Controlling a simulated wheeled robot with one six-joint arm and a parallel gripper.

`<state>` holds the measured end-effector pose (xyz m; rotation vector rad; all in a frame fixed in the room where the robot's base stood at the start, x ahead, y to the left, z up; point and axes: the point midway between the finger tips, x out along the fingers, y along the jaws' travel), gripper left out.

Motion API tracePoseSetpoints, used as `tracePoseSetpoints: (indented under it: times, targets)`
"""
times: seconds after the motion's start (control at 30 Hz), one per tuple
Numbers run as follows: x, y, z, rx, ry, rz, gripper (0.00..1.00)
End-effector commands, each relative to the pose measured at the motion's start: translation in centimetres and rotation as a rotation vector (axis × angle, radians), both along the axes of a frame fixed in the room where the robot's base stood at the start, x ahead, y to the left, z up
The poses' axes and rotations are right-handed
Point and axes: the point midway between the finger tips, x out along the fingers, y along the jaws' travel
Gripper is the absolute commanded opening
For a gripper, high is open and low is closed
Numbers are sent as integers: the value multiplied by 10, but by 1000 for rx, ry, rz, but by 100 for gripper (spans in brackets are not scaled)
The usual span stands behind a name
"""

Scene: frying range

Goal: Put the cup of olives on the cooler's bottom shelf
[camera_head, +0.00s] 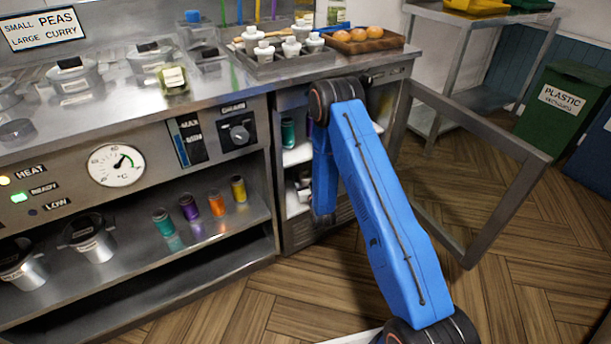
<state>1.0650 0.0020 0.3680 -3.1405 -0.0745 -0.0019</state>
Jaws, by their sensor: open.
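The cooler (342,224) is the steel unit under the right end of the counter. Its framed door (480,134) stands open to the right. White shelves (297,156) show inside, partly covered by my blue arm. My arm bends down in front of the opening, and its lower part hides my gripper. A small grey-white shape (303,184) shows low in the opening beside the arm; I cannot tell what it is. A labelled cup with yellow-green contents (173,79) stands on the counter's front edge; its label is too small to read, so I cannot confirm olives.
A teal can (288,133) stands on an upper cooler shelf. Several lidded tubs sit in the counter (110,112). A tray of white bottles (280,62) and a wooden tray of round brown items (366,42) stand at the back right. The open door blocks the right side.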

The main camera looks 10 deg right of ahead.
Motion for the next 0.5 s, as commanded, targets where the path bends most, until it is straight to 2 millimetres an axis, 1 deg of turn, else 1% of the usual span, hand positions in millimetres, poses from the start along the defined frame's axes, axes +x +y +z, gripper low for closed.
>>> tracePoseSetpoints:
  times: [0.17,0.4,0.5]
  targets:
    - [-27,-1,-1,0,3,0,71]
    - [-74,-4,-1,-1,4,0,71]
    - [-91,-4,-2,-1,4,0,71]
